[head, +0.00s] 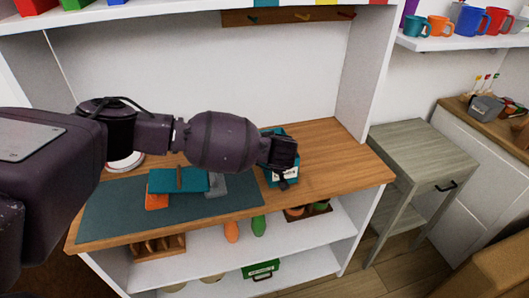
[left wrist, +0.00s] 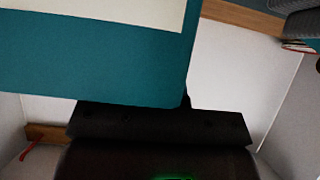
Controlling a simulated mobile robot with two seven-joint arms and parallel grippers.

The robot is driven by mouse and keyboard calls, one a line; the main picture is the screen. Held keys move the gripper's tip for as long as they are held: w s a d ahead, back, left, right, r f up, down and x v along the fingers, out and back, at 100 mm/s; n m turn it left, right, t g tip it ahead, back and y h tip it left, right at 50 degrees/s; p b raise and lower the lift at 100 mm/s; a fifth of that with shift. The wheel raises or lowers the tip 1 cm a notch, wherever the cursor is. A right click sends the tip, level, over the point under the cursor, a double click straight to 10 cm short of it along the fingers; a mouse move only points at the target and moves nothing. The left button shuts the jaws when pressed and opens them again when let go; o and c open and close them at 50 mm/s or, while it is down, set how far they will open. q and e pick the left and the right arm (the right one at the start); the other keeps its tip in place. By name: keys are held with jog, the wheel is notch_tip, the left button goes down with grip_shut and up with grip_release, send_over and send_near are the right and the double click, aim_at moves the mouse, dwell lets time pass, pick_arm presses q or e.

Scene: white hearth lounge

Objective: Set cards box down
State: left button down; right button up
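The cards box, a teal box with a pale label (head: 266,176), is at the end of my left arm, over the right part of the wooden top in the head view. My left gripper (head: 284,158) is shut on it and hides its middle. In the left wrist view the teal box (left wrist: 90,72) with its cream panel fills the upper left, right against the dark gripper. The box looks low over the wood; I cannot tell whether it touches. My right gripper is not in view.
The wooden top (head: 335,165) is bare to the right. A dark teal mat (head: 110,212) lies left, bearing a teal piece (head: 178,183), an orange block (head: 156,200) and a grey block (head: 216,186). Several items fill the shelf below. A grey side table (head: 425,150) stands right.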

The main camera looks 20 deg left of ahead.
pick_arm(q)
jog(key=shift+f, duration=0.75)
jog(key=shift+f, duration=0.2)
jog(key=c, duration=1.3)
grip_release()
jog(key=shift+c, duration=0.2)
jog(key=shift+r, duration=0.15)
